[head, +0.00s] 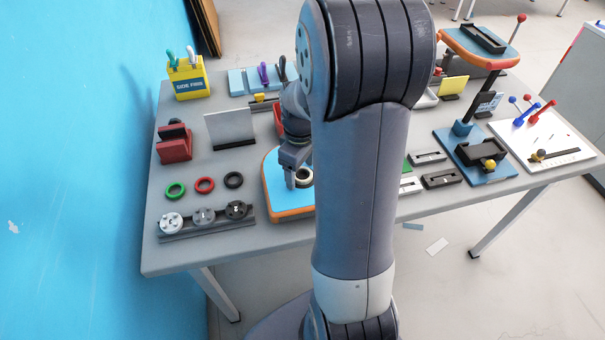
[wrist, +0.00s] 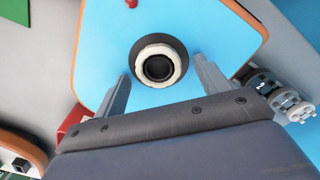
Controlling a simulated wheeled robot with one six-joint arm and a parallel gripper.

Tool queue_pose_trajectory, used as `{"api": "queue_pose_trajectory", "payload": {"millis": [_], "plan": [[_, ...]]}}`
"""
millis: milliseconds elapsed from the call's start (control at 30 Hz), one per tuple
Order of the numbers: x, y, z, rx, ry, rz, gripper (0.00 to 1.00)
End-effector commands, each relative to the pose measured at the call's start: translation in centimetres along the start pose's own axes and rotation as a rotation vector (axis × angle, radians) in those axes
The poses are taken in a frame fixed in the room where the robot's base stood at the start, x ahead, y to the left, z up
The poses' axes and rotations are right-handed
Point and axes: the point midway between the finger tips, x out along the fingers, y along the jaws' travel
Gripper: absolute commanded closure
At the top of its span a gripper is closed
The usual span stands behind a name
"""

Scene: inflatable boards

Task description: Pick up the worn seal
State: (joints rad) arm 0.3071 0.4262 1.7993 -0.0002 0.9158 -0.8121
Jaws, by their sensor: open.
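A cream, rough-edged ring, which looks like the worn seal (wrist: 159,48), sits around a dark round fitting on a blue, orange-edged board (wrist: 100,45). In the head view the seal (head: 304,173) shows partly behind my arm, on the board (head: 284,196). My gripper (wrist: 160,67) is open, with one finger on each side of the seal in the wrist view and nothing between the fingers touching it visibly. In the head view my gripper (head: 293,182) is low over the board beside the seal; its exact height cannot be told.
Green (head: 175,190), red (head: 205,185) and black (head: 234,180) rings lie left of the board, behind a rack (head: 207,226) of round metal parts. A small red peg (wrist: 131,3) stands on the board. My arm hides the table's middle.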

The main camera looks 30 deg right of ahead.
Motion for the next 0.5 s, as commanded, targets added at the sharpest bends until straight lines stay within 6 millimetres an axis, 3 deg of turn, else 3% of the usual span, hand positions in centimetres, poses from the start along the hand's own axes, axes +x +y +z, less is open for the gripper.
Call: {"api": "queue_pose_trajectory", "payload": {"millis": [133, 500], "plan": [[-0.01, -0.01, -0.01, 0.0, 0.0, 0.0, 0.29], [-0.04, -0.01, -0.02, 0.0, 0.0, 0.0, 0.59]]}}
